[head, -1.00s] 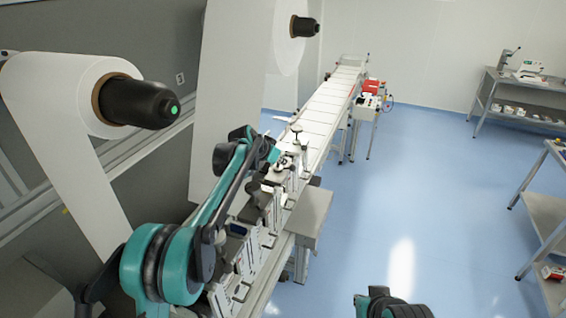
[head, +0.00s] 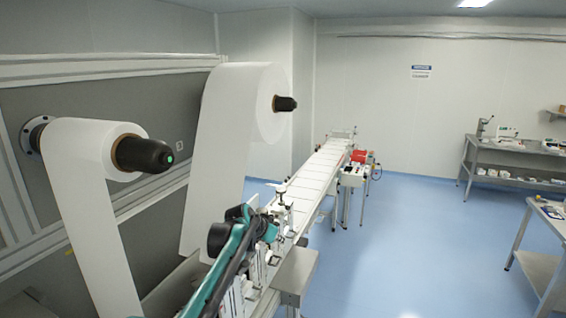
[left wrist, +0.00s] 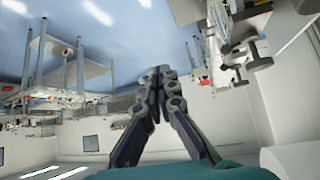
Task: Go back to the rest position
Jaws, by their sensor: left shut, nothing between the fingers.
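My left arm, teal and black, comes in from the bottom left of the head view. Its gripper (head: 270,230) is beside the near end of the converter line (head: 318,172), over or close to its metal fittings; whether it touches them I cannot tell. In the left wrist view the left gripper (left wrist: 157,76) has its two dark fingers together at the tips, with nothing held. My right gripper is out of view.
Two white paper rolls stand at the left, a near one (head: 88,150) and a far one (head: 240,105). A grey box (head: 296,270) sits at the line's right side. Benches (head: 512,146) stand at the right. The blue floor (head: 410,240) between is clear.

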